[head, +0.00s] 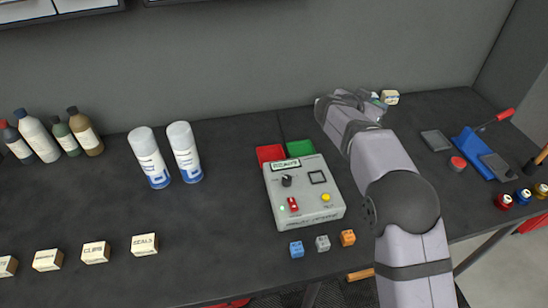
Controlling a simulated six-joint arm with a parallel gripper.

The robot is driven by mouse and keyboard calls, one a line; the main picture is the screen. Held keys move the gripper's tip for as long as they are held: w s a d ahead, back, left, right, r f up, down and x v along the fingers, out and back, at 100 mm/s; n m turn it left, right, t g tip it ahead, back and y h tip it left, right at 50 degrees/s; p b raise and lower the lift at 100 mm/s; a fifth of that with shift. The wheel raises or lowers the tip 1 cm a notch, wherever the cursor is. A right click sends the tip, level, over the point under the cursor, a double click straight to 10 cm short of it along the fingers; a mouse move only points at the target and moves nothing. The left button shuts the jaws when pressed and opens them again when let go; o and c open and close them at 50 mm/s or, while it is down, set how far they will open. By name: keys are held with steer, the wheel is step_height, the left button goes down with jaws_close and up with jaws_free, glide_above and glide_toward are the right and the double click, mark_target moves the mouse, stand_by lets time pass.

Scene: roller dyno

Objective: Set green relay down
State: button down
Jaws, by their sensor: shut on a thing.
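My gripper (378,102) is at the back of the bench, right of the relay tester. It is shut on a small green thing (375,95), likely the green relay, mostly hidden by the gripper and arm. A blue relay (296,249), a grey relay (322,243) and an orange relay (347,238) stand in a row at the front of the bench. The grey tester box (305,190), with a dial, a red switch and a yellow button, stands behind them. A red tray (270,153) and a green tray (300,148) sit behind the tester.
A small beige box (389,97) stands close beside my gripper. Two spray cans (184,152) and several bottles (84,131) stand left. A blue tool with a red handle (480,150) is at right. Bare bench lies between the cans and tester.

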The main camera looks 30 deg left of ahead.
steer(key=s+a+f+n+y, duration=0.1)
steer(key=s+a, duration=0.4)
steer(key=a, duration=0.2)
steer(key=s+a+f+y, duration=0.1)
steer(key=s+a, duration=0.3)
steer(key=a, duration=0.4)
steer(key=n+y, duration=0.1)
steer(key=n, duration=0.1)
glide_above(270, 158)
steer(key=f, duration=0.2)
steer(key=shift+t, duration=0.3)
steer(key=shift+w+f+p, duration=0.1)
steer(key=shift+f+p, duration=0.85)
steer(key=shift+f, duration=3.85)
steer(key=shift+f, duration=0.15)
steer(key=shift+f+b, duration=0.35)
steer(key=shift+f, duration=0.2)
